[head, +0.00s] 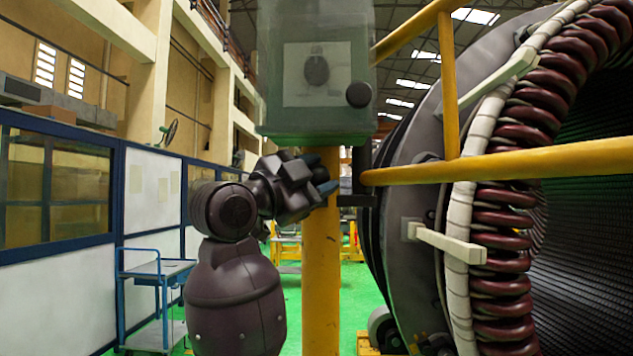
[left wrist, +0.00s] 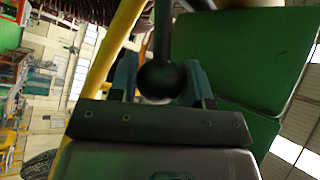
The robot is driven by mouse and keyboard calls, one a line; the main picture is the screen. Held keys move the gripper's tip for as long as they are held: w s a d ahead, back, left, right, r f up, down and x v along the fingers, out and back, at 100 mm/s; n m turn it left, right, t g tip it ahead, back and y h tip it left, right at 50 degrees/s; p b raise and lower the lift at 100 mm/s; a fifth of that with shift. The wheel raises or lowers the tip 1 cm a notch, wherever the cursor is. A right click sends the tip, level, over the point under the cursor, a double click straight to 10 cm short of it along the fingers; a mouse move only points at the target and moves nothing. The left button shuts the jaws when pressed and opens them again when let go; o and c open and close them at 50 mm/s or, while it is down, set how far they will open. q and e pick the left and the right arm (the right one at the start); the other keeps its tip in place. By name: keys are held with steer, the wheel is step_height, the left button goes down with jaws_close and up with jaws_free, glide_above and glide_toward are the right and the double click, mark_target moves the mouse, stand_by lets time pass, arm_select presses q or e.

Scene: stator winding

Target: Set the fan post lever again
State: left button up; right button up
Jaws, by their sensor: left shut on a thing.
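The fan post (head: 321,260) is a yellow upright post with a grey-green box (head: 275,125) on top. A round black knob (head: 358,95) shows at the box's lower right. My left gripper (head: 327,187) is just below the box, its blue fingertips at the post. In the left wrist view, the lever's black ball end (left wrist: 163,80) sits between the two blue fingers, with its dark rod running up the picture. The gripper is shut on it. In the head view I cannot make out the held ball. My right gripper is out of view.
Yellow rails (head: 500,164) stand right of the post, before a large stator (head: 410,190) with dark red coils (head: 505,220). A blue trolley (head: 158,290) stands at the left by a white and blue partition (head: 150,195). Green floor (head: 350,300) shows behind.

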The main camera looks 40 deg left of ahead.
arm_select(q)
steer(key=shift+f+m+b, duration=0.3)
steer(key=shift+f+b, duration=0.2)
steer(key=shift+f, duration=0.1)
step_height(320, 180, down, 7)
steer(key=m+t+h+b, duration=0.1)
steer(key=m+h+b, duration=0.6)
steer(key=m+b, duration=0.1)
steer(key=shift+w+f+t, duration=0.15)
steer(key=shift+w+t, duration=0.1)
steer(key=shift+t, duration=0.05)
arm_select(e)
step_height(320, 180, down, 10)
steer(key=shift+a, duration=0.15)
arm_select(q)
steer(key=shift+a, duration=0.1)
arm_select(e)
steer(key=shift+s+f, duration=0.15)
arm_select(q)
steer(key=o, duration=1.3)
steer(key=shift+m, duration=0.3)
steer(key=shift+c, duration=0.2)
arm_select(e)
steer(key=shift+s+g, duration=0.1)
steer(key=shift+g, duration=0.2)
